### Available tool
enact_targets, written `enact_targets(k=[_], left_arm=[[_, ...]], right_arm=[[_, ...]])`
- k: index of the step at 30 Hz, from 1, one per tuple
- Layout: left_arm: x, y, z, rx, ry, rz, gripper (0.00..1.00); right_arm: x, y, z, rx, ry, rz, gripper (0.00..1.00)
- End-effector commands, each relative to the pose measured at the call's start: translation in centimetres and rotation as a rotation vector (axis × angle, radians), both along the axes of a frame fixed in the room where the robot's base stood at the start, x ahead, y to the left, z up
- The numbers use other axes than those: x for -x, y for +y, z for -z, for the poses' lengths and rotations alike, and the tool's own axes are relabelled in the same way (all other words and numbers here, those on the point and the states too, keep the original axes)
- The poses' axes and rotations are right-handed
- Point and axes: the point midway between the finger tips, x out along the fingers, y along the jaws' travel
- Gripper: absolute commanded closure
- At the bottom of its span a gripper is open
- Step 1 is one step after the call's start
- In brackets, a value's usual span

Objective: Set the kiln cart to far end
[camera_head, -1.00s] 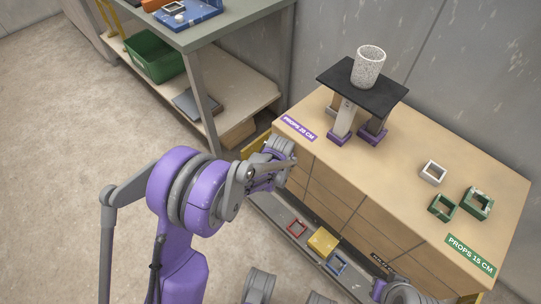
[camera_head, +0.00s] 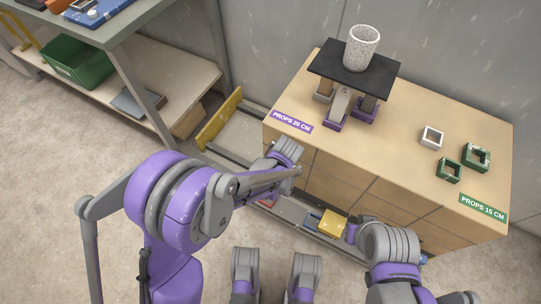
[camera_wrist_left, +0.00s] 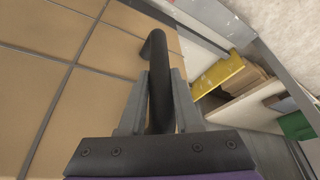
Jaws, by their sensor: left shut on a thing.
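The kiln cart (camera_head: 468,138), which I take to be the tan, tile-faced block, stands against the grey wall. It carries a black shelf (camera_head: 328,68) on several props with purple feet, and a speckled white cup (camera_head: 361,48) stands upright on that shelf. My left gripper (camera_head: 290,152) is at the cart's front face near its left end. In the left wrist view its fingers (camera_wrist_left: 157,95) are shut on a black handle (camera_wrist_left: 155,48) beside the tiled face. My right gripper (camera_head: 352,234) is low at the front; its fingers are not clear.
A track (camera_head: 232,140) runs along the cart's foot, with a yellow panel (camera_head: 219,117) at its far left end. A yellow block (camera_head: 332,222) lies low in front. White (camera_head: 432,137) and green square props lie on top. A shelf unit with a green bin (camera_head: 78,62) stands left.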

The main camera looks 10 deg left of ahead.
Motion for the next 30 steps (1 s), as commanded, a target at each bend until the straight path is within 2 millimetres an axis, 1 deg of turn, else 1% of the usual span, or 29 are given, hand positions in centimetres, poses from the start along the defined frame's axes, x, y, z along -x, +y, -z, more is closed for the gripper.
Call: enact_targets(k=[1, 7, 19, 20, 21, 24, 30], left_arm=[[-0.41, -0.40, -0.11, 0.002, -0.014, 0.002, 1.00], [-0.10, -1.02, -0.10, 0.000, -0.014, 0.002, 1.00], [0.08, -1.30, -0.07, 0.004, -0.012, 0.004, 1.00], [0.08, -1.31, -0.07, 0.004, -0.012, 0.004, 0.62], [0.09, -1.28, -0.06, 0.004, -0.012, 0.004, 0.55], [0.13, -1.18, -0.06, 0.003, -0.011, 0.002, 0.38], [0.19, -1.01, -0.06, 0.000, -0.009, -0.001, 0.38]], right_arm=[[0.00, 0.00, -0.01, 0.000, 0.000, 0.000, 1.00], [0.00, 0.00, -0.03, 0.000, 0.000, 0.000, 1.00], [0.00, 0.00, -0.03, 0.000, 0.000, 0.000, 1.00], [0.00, 0.00, -0.03, 0.000, 0.000, 0.000, 1.00], [0.00, 0.00, -0.03, 0.000, 0.000, 0.000, 1.00], [0.00, 0.00, -0.03, 0.000, 0.000, 0.000, 1.00], [0.01, 0.00, -0.04, 0.000, 0.000, 0.000, 1.00]])
